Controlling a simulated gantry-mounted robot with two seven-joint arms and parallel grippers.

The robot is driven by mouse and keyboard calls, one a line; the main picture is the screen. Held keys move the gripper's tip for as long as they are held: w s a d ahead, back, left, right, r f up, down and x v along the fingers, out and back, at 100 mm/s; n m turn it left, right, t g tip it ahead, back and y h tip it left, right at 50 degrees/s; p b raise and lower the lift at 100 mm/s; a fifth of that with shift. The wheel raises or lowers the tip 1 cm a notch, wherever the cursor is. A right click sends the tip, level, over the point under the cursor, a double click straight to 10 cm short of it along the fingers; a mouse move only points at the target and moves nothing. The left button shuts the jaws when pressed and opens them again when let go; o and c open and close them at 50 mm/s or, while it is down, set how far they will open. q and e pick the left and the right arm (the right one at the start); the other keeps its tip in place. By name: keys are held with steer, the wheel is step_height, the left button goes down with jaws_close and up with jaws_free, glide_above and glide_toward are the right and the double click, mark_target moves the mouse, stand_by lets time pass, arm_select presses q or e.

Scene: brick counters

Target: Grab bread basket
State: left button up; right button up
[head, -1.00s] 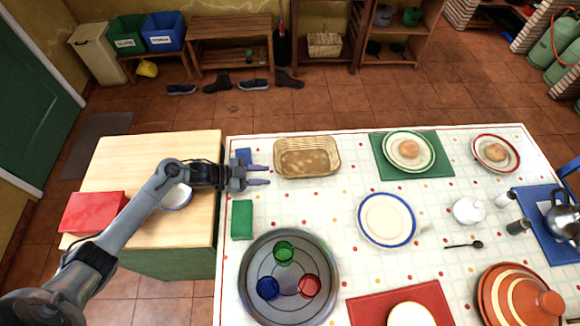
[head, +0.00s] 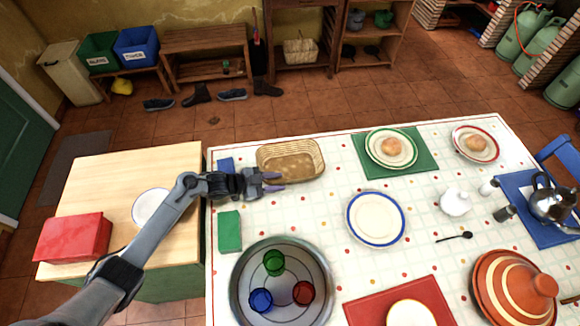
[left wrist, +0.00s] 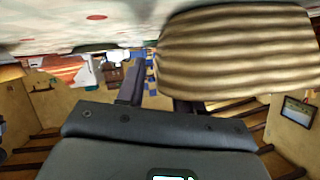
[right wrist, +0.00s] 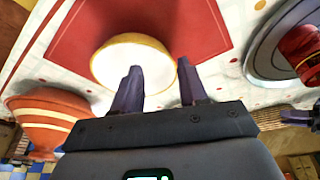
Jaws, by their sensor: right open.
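The bread basket (head: 290,150), a tan oblong wicker basket, stands upright at the table's far left. My left gripper (head: 274,182) is open at the basket's near left corner, with its fingers pointing right. In the left wrist view the basket's ribbed wall (left wrist: 235,50) fills the upper right. One finger of my left gripper (left wrist: 160,88) shows beside the basket, and the other is partly hidden by it. I cannot tell whether they touch. My right gripper (right wrist: 160,88) is open and empty over a yellow-rimmed white dish (right wrist: 133,60) on a red mat; it is outside the head view.
A blue block (head: 226,165) and a green block (head: 230,231) lie near the table's left edge. A round tray (head: 240,290) with coloured glasses stands in front. A blue-rimmed plate (head: 376,218) is to the right. Bare tablecloth lies between the basket and tray.

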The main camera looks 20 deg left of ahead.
arm_select(q)
steer(key=shift+w+d+f, duration=0.1)
steer(key=shift+w+d, duration=0.1)
jaws_close()
stand_by(0.5)
